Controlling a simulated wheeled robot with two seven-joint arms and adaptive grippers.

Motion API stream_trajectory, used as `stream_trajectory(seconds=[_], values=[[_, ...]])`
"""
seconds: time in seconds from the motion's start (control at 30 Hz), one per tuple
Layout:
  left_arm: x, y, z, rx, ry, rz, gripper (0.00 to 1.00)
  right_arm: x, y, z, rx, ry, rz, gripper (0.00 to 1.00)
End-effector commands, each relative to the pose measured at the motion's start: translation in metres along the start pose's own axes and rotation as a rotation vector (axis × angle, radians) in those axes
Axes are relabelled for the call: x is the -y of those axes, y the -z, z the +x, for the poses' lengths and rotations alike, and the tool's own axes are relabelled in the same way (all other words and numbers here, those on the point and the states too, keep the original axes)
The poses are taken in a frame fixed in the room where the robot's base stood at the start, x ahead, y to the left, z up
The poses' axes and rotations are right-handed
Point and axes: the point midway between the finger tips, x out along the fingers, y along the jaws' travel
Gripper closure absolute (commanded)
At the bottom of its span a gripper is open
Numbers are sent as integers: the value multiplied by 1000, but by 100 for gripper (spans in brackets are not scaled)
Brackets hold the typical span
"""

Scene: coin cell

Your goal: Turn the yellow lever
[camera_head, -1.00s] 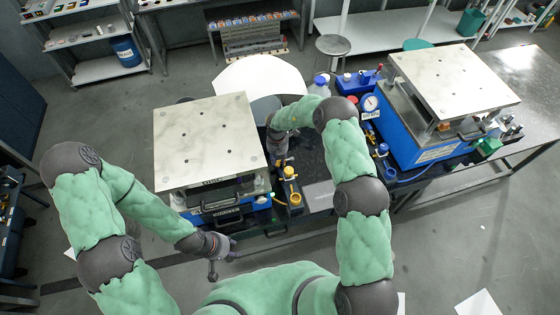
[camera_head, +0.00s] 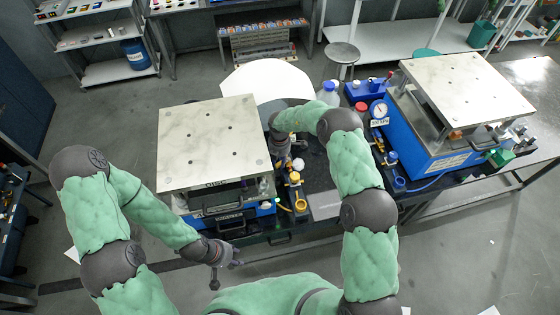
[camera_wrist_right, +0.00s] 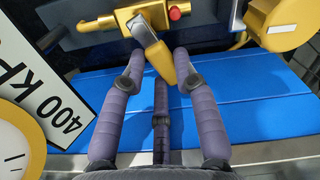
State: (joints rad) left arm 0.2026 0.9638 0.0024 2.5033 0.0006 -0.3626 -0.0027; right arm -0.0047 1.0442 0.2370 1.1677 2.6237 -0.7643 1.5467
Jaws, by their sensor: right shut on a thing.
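The yellow lever (camera_wrist_right: 162,64) is at the top middle of the right wrist view, a short angled handle on a valve with a red button beside it. My right gripper (camera_wrist_right: 160,62) has its purple fingers around the lever's lower end and is shut on it. In the head view my right gripper (camera_head: 286,160) is beside the left press, and the lever is too small and covered to tell there. My left gripper (camera_head: 226,274) hangs at the front of the left press, apart from it, fingers spread and empty.
The left press (camera_head: 212,140) and the right press (camera_head: 456,90) have pale top plates. A "400 K" label (camera_wrist_right: 50,80) and a yellow round part (camera_wrist_right: 284,24) flank the lever. A blue surface (camera_wrist_right: 240,105) lies behind the fingers.

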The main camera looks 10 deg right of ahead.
Motion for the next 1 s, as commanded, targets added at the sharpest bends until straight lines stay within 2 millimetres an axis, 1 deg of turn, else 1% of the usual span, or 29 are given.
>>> stream_trajectory(seconds=[0.4, 0.43, 0.5, 0.83, 0.93, 1.0], values=[[0, 0, 0, 0, 0, 0, 60, -1, -2, -1, 2, -2, 5, 100], [0, 0, 0, 0, 0, 0, 60, -1, -2, -1, 2, -2, 5, 62], [0, 0, 0, 0, 0, 0, 60, -1, -2, -1, 2, -2, 5, 46], [0, 0, 0, 0, 0, 0, 60, 0, -1, -1, 1, -1, 4, 46], [0, 0, 0, 0, 0, 0, 60, -1, -1, -7, 1, -2, 4, 46], [0, 0, 0, 0, 0, 0, 60, -1, -1, -16, 2, -3, 4, 46]])
